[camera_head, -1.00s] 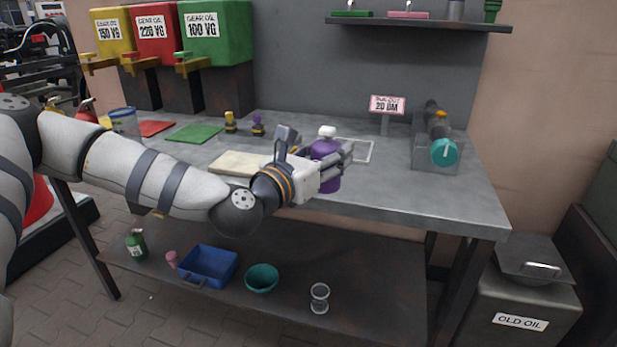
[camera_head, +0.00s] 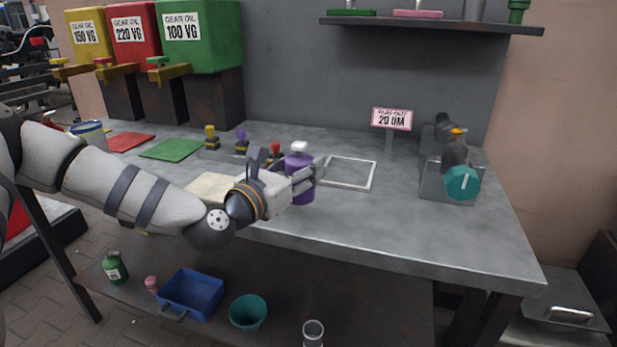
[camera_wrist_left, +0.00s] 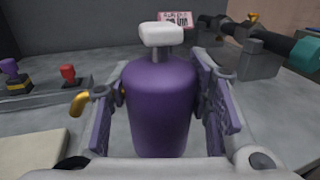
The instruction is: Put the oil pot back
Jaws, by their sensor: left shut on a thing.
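The oil pot is a purple bottle with a white cap (camera_head: 299,163). It is upright and also fills the middle of the left wrist view (camera_wrist_left: 160,105). My left gripper (camera_head: 305,181) is shut on it, with one finger on each side of its body (camera_wrist_left: 160,100). The pot is over the workbench; I cannot tell whether its base touches the top. A white outlined rectangle (camera_head: 372,178) is marked on the bench just right of the pot. My right gripper is not in view.
Stamps with yellow, purple and red knobs (camera_head: 241,141) stand behind the gripper. A cream pad (camera_head: 207,187) lies left. A sign (camera_head: 392,119) and a grey fixture with a teal knob (camera_head: 462,183) stand at right. The bench front right is clear. A shelf (camera_head: 430,24) hangs above.

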